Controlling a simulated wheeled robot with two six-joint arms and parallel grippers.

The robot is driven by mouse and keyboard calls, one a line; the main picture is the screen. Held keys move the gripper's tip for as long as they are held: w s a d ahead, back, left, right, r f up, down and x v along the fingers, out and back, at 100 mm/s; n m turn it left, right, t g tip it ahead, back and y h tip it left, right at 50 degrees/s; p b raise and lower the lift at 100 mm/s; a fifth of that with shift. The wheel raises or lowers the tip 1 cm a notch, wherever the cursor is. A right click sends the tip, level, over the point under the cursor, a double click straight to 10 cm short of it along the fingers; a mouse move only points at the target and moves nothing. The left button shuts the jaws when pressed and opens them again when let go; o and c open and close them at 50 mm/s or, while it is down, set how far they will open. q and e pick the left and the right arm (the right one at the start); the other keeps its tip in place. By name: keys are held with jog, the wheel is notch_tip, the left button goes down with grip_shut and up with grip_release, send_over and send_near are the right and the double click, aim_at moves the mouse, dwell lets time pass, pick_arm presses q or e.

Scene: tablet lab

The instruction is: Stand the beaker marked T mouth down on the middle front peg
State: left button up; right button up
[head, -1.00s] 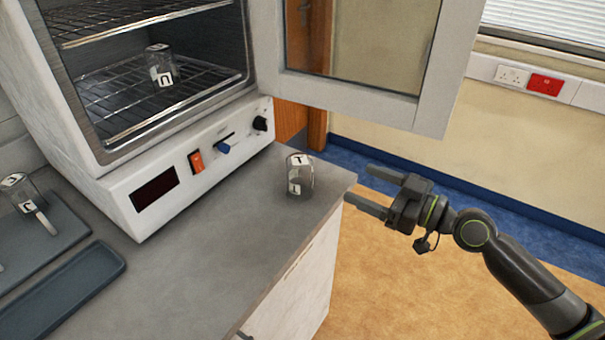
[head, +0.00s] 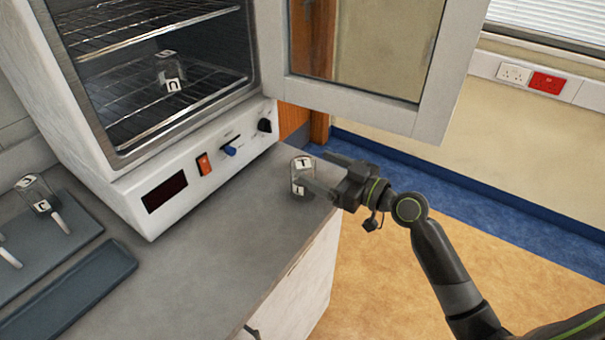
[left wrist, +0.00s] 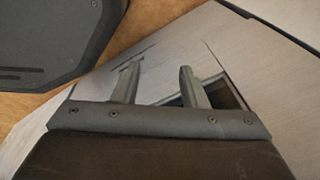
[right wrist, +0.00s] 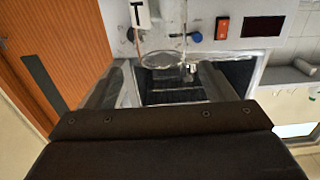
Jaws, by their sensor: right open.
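The beaker marked T (head: 299,180) is clear glass with white T labels and stands on the counter near its right end. I cannot tell which way its mouth faces. The peg rack (head: 28,268) is at the far left, partly cut off, with pale slanted pegs. The middle front peg cannot be singled out. My left gripper (left wrist: 160,84) is open and empty.
A labelled beaker (head: 43,190) sits on a rack peg. A dark tray (head: 85,290) lies in front of the rack. The oven (head: 190,195) stands open, with another beaker (head: 168,68) on its shelf. Its door (head: 350,98) hangs above the counter's right end. The counter (head: 210,260) is clear in the middle.

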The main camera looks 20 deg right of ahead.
jog(key=x, duration=0.1)
jog(key=p+x, duration=0.1)
jog(key=x, duration=0.1)
jog(key=p+x, duration=0.1)
jog(key=shift+w+a+f, duration=0.15)
jog(key=shift+a+f, duration=0.15)
jog(key=shift+a, duration=0.1)
jog(key=shift+w+a+f, duration=0.1)
jog(key=shift+w+a, duration=0.05)
jog(key=shift+w, duration=0.05)
jog(key=shift+c, duration=0.2)
jog(key=c, duration=1.1)
notch_tip(320, 180, up, 10)
jog(key=shift+f, duration=0.1)
